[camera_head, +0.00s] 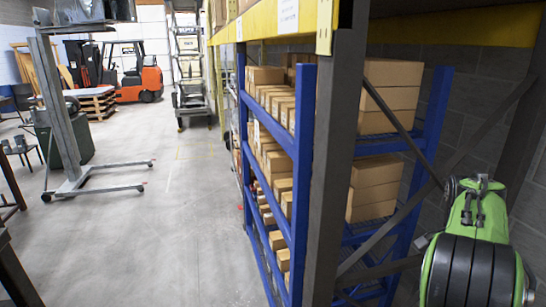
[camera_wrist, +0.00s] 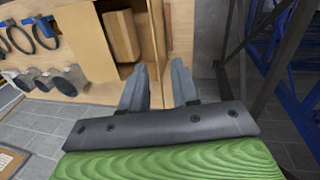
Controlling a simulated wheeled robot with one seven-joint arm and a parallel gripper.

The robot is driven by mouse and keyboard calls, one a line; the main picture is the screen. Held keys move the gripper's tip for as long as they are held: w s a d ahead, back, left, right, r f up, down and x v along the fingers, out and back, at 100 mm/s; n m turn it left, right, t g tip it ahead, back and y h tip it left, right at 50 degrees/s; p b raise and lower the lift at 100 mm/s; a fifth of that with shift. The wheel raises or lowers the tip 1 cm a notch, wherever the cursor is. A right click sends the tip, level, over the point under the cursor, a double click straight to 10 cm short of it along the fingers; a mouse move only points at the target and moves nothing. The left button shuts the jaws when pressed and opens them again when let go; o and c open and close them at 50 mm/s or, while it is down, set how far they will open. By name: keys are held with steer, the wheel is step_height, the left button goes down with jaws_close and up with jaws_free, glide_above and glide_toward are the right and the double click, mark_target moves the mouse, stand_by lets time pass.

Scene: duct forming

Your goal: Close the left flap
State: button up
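In the wrist view, my gripper (camera_wrist: 159,67) has its two grey fingers spread apart, with nothing visibly clamped between them. Tan board shows beyond and between the fingers. A narrow upright tan panel (camera_wrist: 156,35), possibly the left flap, stands at the right side of an opening; I cannot tell for sure that it is the flap. A brown carton (camera_wrist: 122,35) is inside this opening, left of the fingers. The lower part of the panel is partly hidden by my gripper. The head view shows neither the flap nor the fingertips.
Dark metal posts and blue racking (camera_wrist: 300,60) stand at right. In the head view, a blue shelf (camera_head: 300,180) holds cartons; the aisle floor (camera_head: 170,220) is clear.

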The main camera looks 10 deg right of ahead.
steer(key=s+a+n+t+b, duration=0.2)
steer(key=a+n, duration=0.2)
steer(key=a, duration=0.6)
steer(key=s+a+n+t+b, duration=0.25)
steer(key=a+n, duration=0.25)
steer(key=a, duration=0.6)
steer(key=s+a+f+n+t+b, duration=0.2)
steer(key=s+a+f+n+t, duration=0.1)
steer(key=s+a+f+n, duration=0.2)
steer(key=s+a+n, duration=0.2)
steer(key=s+a, duration=0.1)
steer(key=shift+f, duration=0.3)
